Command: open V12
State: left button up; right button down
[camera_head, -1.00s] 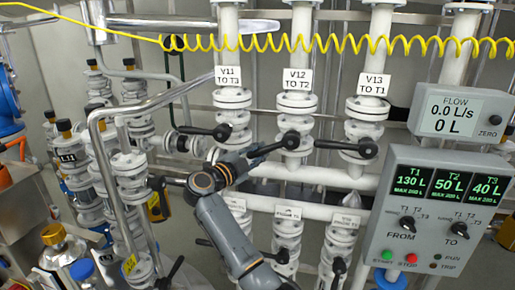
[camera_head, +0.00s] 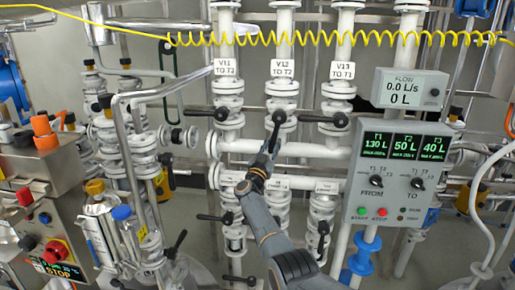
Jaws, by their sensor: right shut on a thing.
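The V12 label (camera_head: 283,71) reads "V12 TO T2" and sits on the middle white pipe. Below it is the V12 valve with a black lever (camera_head: 275,130), which points down along the pipe from its hub. My right gripper (camera_head: 268,153) is shut on the lower end of this lever. Its fingertips are small and partly hidden by my arm. The V11 lever (camera_head: 199,112) and the V13 lever (camera_head: 315,118) both point left, across their pipes. My left gripper is not in view.
The control box (camera_head: 397,172) with tank readings and knobs stands right of V13; the flow display (camera_head: 416,90) reads 0.0 L/s. A yellow coiled hose (camera_head: 330,40) hangs across the top. Lower valves and pipes crowd around my right arm. A red-button panel (camera_head: 50,245) is at lower left.

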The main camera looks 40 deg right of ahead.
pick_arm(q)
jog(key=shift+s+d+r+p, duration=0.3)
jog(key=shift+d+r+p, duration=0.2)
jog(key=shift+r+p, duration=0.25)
pick_arm(e)
jog(key=n, duration=0.1)
jog(key=s+d+n+t, duration=0.1)
jog(key=n+t, duration=0.1)
jog(key=shift+s+d+f+y, duration=0.2)
jog(key=shift+s+f+y, duration=0.05)
jog(key=shift+s+y, duration=0.1)
jog(key=c, duration=1.4)
grip_release()
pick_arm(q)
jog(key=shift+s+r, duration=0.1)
pick_arm(e)
jog(key=shift+o, duration=1.1)
jog(key=shift+d+r, duration=0.1)
jog(key=shift+r, duration=0.05)
jog(key=v, duration=1.2)
